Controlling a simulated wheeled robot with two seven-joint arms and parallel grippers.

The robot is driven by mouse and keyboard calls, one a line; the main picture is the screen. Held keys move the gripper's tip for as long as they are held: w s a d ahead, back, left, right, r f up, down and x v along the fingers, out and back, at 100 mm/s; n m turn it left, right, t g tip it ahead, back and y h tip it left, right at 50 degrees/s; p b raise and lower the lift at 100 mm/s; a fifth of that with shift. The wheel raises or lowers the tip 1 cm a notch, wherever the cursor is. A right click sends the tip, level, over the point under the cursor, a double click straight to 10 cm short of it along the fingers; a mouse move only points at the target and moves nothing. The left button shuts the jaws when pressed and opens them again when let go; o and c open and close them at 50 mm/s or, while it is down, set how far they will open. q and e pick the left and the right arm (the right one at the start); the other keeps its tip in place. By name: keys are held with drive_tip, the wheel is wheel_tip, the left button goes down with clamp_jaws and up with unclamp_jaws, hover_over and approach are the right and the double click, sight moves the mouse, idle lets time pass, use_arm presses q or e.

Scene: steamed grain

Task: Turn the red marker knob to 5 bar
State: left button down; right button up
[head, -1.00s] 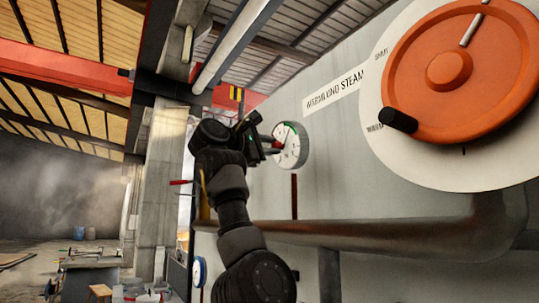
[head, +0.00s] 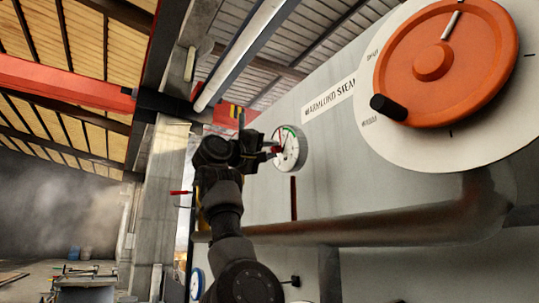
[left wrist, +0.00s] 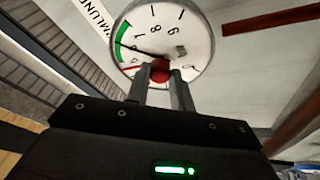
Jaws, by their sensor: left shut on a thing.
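A round pressure gauge (head: 291,150) with a white face and green arc sits on the grey wall. In the left wrist view the gauge (left wrist: 185,25) appears close up, its numbers turned sideways. A black needle runs from the centre to the green arc. A short red mark (left wrist: 131,68) shows at the lower left of the face. The red knob (left wrist: 160,72) is at the lower middle of the dial, between the two fingers of my left gripper (left wrist: 160,80), which is shut on it. In the head view my left gripper (head: 268,150) reaches the gauge from the left. My right gripper is not in view.
A large orange handwheel (head: 480,60) with a black handle (head: 388,107) is on the wall to the right. A thick pipe (head: 370,229) runs along the wall below the gauge. A workbench (head: 85,285) stands far off at the lower left.

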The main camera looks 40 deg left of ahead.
use_arm(q)
drive_tip(key=shift+w+f+m, duration=0.1)
drive_tip(key=shift+f+m, duration=0.1)
drive_tip(key=shift+m, duration=0.6)
drive_tip(key=shift+h, duration=0.4)
drive_tip(key=c, duration=1.2)
unclamp_jaws()
drive_tip(key=shift+r, duration=0.1)
drive_tip(key=shift+b, duration=0.3)
